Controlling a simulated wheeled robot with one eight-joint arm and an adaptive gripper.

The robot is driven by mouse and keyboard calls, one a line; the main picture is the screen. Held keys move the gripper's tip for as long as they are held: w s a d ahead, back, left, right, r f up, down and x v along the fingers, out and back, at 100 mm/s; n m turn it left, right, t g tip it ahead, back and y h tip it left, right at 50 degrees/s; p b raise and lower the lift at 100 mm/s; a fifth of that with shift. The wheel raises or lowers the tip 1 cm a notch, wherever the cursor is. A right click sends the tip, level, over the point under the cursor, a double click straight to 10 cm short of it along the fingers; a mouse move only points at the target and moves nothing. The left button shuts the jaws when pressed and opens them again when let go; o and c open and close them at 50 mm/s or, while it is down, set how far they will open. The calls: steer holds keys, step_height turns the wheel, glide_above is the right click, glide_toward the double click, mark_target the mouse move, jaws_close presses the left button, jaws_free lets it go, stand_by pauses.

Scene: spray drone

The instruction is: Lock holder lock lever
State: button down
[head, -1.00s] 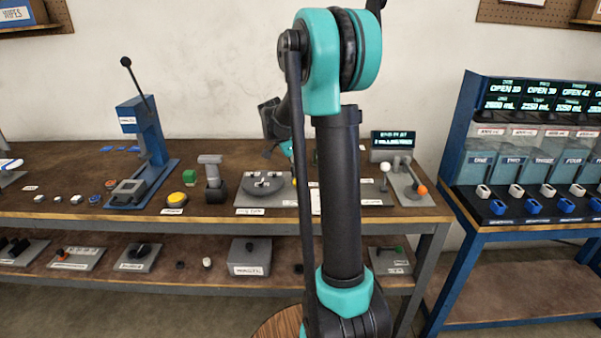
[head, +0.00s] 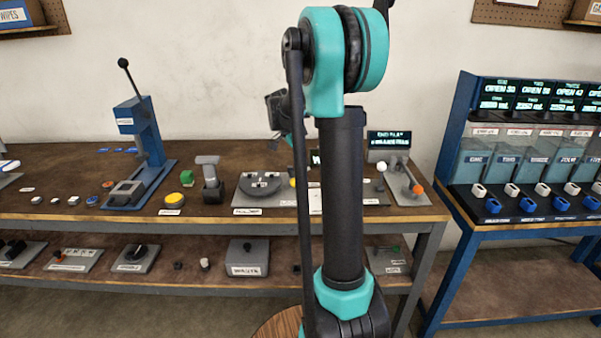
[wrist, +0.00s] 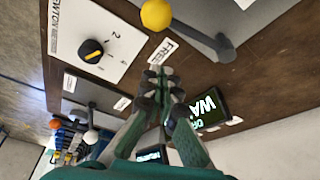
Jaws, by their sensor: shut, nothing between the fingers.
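A lever with a yellow ball knob (wrist: 157,14) and a grey arm shows at the top of the wrist view, beside a label reading "FREE" (wrist: 163,51). It looks like the holder lock lever, though its full name is not readable. In the head view its yellow knob (head: 292,182) is partly visible next to the grey round holder plate (head: 260,187), close to my arm. My gripper (wrist: 160,75) is shut and empty, above the bench and apart from the knob. In the head view its fingers are mostly hidden behind my arm link.
A dial panel with a black and yellow knob (wrist: 91,51) lies left in the wrist view. A lit display (wrist: 208,108) stands right of the fingers. A lever with an orange ball (head: 417,188) and a blue press (head: 145,150) stand on the bench (head: 60,160).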

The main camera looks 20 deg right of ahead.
steer(key=v, duration=0.7)
steer(key=shift+w+r, duration=0.25)
steer(key=shift+r, duration=0.15)
steer(key=shift+a, duration=0.15)
